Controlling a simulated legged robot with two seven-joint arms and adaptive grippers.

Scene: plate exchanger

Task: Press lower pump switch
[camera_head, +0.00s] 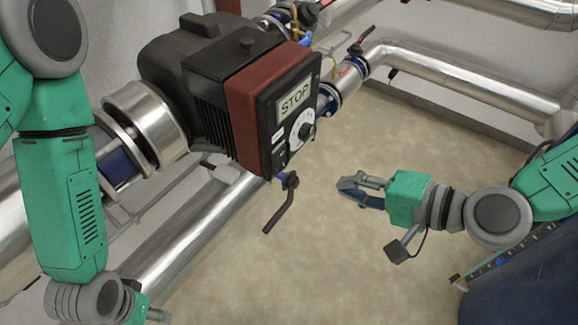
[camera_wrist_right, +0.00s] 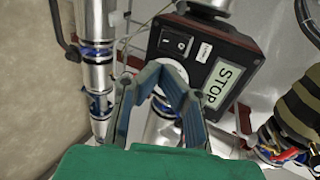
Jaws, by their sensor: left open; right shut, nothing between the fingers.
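The pump's control box (camera_head: 282,110) has a dark face with a display reading STOP and a white round dial. Small switches (camera_head: 280,148) sit near the face's lower edge. In the right wrist view, a black switch panel (camera_wrist_right: 177,43) with a rocker shows beside the STOP display (camera_wrist_right: 222,82). My right gripper (camera_head: 342,188) is shut and empty, below and right of the box, apart from it in the head view. Its blue fingers (camera_wrist_right: 162,72) show below the switch panel in the wrist view. My left gripper (camera_head: 158,315) is open at the bottom left edge, mostly cut off.
A black-handled valve lever (camera_head: 280,208) hangs below the control box. Silver pipes (camera_head: 185,250) run along the left, and another pipe (camera_head: 450,70) runs along the back wall. A dark blue container (camera_head: 530,280) stands at bottom right. The floor between is clear.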

